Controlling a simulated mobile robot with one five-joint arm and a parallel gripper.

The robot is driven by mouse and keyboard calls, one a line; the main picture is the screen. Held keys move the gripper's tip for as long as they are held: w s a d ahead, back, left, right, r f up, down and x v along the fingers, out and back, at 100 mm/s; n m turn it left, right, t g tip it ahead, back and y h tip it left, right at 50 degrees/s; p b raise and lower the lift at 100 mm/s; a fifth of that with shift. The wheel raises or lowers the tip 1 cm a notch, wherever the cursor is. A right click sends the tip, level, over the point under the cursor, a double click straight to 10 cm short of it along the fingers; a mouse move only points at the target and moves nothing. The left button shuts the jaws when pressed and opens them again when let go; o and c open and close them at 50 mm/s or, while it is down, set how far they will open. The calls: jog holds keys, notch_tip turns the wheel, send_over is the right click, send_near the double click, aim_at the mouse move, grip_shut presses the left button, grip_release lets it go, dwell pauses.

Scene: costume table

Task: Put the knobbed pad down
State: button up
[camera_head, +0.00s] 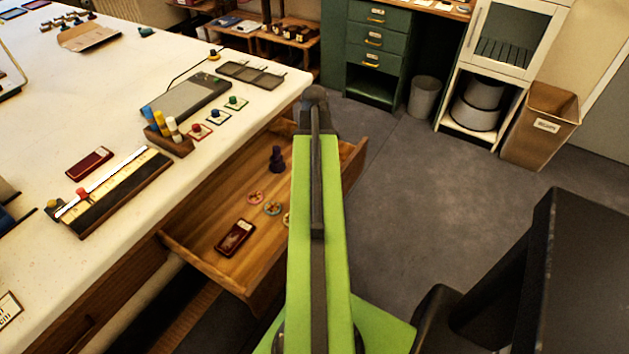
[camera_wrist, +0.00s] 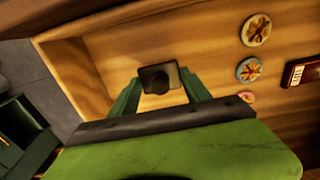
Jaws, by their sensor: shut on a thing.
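The knobbed pad (camera_wrist: 172,72) is a small dark square with a round black knob, seen from above in the wrist view. My gripper (camera_wrist: 158,86) has a green finger on either side of it and is shut on it. Pad and fingers are over the wooden floor of the open drawer (camera_wrist: 205,30). I cannot tell whether the pad touches that floor. In the head view my green arm hides the pad and fingertips; the open drawer (camera_head: 213,205) shows left of the arm.
The drawer holds a dark purple knobbed piece (camera_head: 276,160), several small round discs (camera_head: 272,208) and a dark red box (camera_head: 235,237). The white table (camera_head: 115,100) bears pads with red, blue and green knobs (camera_head: 217,116). Grey floor (camera_head: 410,200) is clear at right.

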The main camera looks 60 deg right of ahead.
notch_tip(320, 180, down, 5)
jog(key=b, duration=0.3)
jog(key=shift+r+b, duration=0.1)
jog(key=shift+b, duration=0.25)
jog(key=shift+r, duration=0.15)
jog(key=o, duration=1.2)
notch_tip(320, 180, up, 12)
jog(key=p, duration=1.2)
jog(key=shift+r+p, duration=0.15)
jog(key=shift+p, duration=0.15)
